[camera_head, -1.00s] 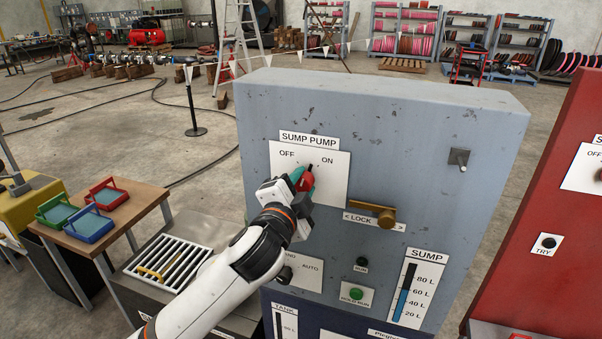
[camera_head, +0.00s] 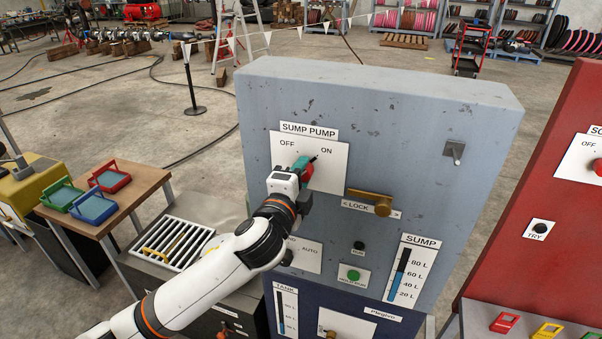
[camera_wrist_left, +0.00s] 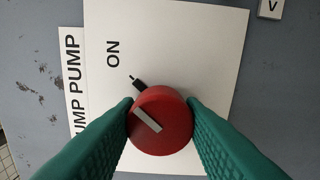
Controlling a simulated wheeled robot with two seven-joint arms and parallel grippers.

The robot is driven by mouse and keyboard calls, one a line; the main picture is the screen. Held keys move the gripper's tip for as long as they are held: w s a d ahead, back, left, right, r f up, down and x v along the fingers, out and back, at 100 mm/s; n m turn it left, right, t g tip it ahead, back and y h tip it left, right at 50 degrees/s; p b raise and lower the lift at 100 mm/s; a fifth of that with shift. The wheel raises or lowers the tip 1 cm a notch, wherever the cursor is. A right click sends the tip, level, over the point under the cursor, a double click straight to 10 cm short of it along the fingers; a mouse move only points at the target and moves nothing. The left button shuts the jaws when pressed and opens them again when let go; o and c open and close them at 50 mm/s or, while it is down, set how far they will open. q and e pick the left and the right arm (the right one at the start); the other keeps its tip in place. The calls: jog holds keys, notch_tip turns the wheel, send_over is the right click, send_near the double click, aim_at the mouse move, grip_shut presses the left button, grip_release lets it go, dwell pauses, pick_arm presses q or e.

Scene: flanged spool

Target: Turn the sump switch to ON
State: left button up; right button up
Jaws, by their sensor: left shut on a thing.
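The sump switch is a round red knob (camera_wrist_left: 160,120) with a pale bar on its face and a black pointer. It sits on the white SUMP PUMP plate (camera_head: 330,180) of the grey cabinet. My left gripper (camera_wrist_left: 160,128) has its green fingers on both sides of the knob, shut on it. In the wrist view the black pointer aims at the ON label (camera_wrist_left: 113,54). In the head view the pointer tip leans up and right toward ON, and the gripper hides most of the knob. My right gripper is not in view.
A brass LOCK lever (camera_head: 377,203) juts out right of and below the plate. A toggle (camera_head: 454,150) sits at the upper right. Lower down are a dark lamp (camera_head: 359,245), a green button (camera_head: 353,275) and a SUMP gauge (camera_head: 402,274). A red cabinet (camera_head: 550,190) stands to the right.

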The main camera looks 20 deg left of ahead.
pick_arm(q)
jog(key=shift+a+r, duration=0.1)
jog(key=o, duration=0.7)
jog(key=shift+c, duration=0.2)
jog(key=o, duration=0.3)
jog(key=shift+w, duration=0.15)
jog(key=shift+o, duration=0.2)
jog(key=s+b, duration=0.3)
jog(key=s, duration=0.9)
jog(key=shift+a, duration=0.2)
